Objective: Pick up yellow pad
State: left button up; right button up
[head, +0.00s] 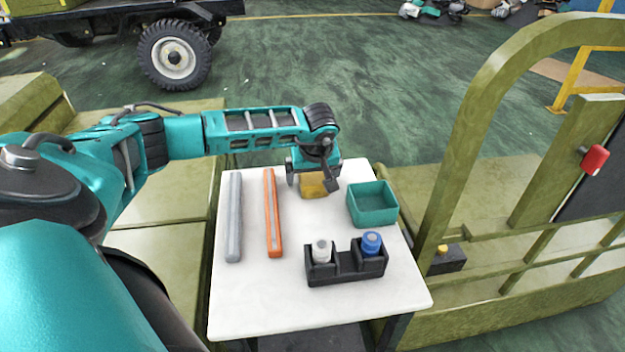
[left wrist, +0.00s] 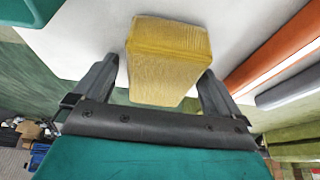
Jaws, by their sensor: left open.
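The yellow pad (head: 314,185) sits on the white table (head: 270,300) near its far edge. My left gripper (head: 318,182) is at the pad, reaching over from the far side. In the left wrist view the yellow pad (left wrist: 168,60) lies between the two fingers of my left gripper (left wrist: 158,75), which are open with one on each side of it. I cannot tell whether either finger touches the pad. My right gripper is not in view.
A teal bin (head: 372,204) stands just right of the pad. A grey bar (head: 234,220) and an orange bar (head: 272,215) lie at the left. A black holder (head: 345,266) with a white-capped and a blue-capped bottle stands in front. The table's near left area is clear.

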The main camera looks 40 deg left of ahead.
pick_arm(q)
jog(key=shift+f, duration=0.1)
dwell(0.3)
jog(key=c, duration=1.1)
jog(key=shift+o, duration=0.2)
notch_tip(320, 180, up, 20)
jog(key=p, duration=0.3)
jog(key=shift+p, duration=0.3)
jog(key=o, duration=0.5)
jog(key=c, duration=0.4)
